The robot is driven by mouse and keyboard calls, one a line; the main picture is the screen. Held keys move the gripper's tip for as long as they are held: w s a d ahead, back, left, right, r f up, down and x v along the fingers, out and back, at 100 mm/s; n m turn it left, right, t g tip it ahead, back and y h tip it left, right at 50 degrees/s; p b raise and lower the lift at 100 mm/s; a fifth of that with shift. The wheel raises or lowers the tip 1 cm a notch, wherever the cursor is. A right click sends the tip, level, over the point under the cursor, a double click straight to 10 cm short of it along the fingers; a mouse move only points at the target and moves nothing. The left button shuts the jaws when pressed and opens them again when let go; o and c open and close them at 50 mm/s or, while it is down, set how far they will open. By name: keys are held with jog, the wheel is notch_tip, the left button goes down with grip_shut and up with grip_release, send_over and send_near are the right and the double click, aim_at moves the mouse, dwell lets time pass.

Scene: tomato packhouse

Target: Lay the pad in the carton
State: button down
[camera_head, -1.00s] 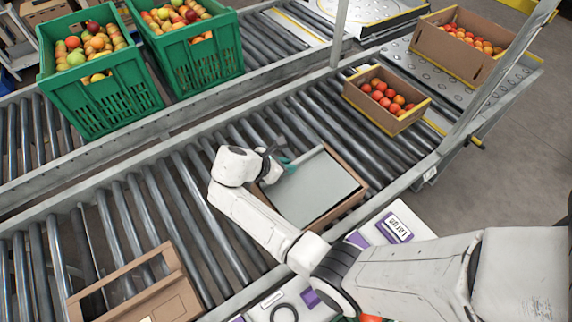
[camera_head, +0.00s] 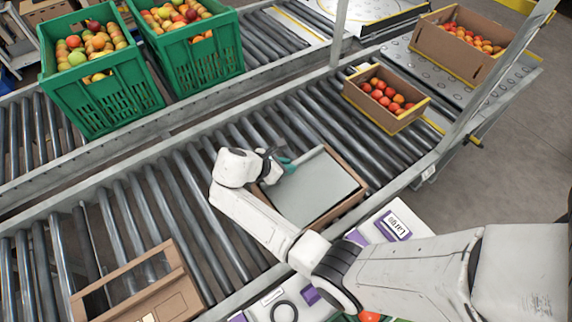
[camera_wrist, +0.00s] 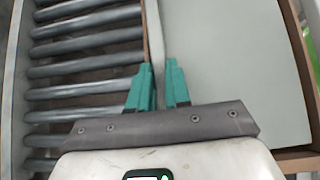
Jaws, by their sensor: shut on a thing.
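The pad (camera_head: 311,189) is a flat pale grey-green sheet. It lies over the open top of a brown carton (camera_head: 338,211) on the roller conveyor, and covers most of the opening. My gripper (camera_head: 287,163) is at the pad's far left edge. In the wrist view the teal fingers of my gripper (camera_wrist: 160,82) are shut on a pale raised edge of the pad (camera_wrist: 225,62), beside the carton wall (camera_wrist: 293,45). The inside of the carton is mostly hidden under the pad. I cannot tell how deep the pad sits.
An empty brown carton (camera_head: 136,287) stands on the rollers at lower left. A carton of tomatoes (camera_head: 411,117) stands farther along, with another tomato carton (camera_head: 480,67) behind. Green crates (camera_head: 101,104) hold tomatoes on the far conveyor. Bare rollers (camera_head: 150,205) lie left of my gripper.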

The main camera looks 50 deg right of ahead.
jog(key=c, duration=1)
grip_release()
jog(key=shift+s+f, duration=0.3)
jog(key=shift+f, duration=0.25)
jog(key=shift+c, duration=1.6)
jog(key=r+p, duration=0.6)
jog(key=p, duration=0.1)
jog(key=shift+w+r, duration=0.2)
jog(key=shift+r, duration=0.15)
